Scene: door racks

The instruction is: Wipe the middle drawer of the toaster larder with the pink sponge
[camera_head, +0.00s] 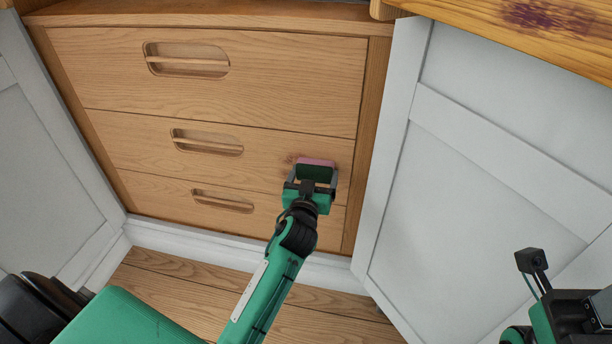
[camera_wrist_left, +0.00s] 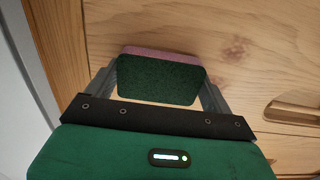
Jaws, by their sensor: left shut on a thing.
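The middle drawer (camera_head: 262,155) of the wooden larder is closed, with a cut-out handle at its centre. My left gripper (camera_head: 313,175) is shut on the pink sponge (camera_head: 318,162), at the right part of this drawer. The sponge has a pink layer facing the drawer and a dark green layer (camera_wrist_left: 158,80) towards me in the left wrist view. It appears against or very near the drawer front; exact contact is hidden. A faint reddish stain (camera_head: 289,160) shows just left of the sponge. My right gripper (camera_head: 532,262) is partly in view at the lower right.
An upper drawer (camera_head: 290,75) and a lower drawer (camera_head: 165,191) are closed. Grey-white doors stand open at left (camera_head: 45,165) and right (camera_head: 470,190). A wooden counter (camera_head: 480,25) with a purple stain overhangs at upper right.

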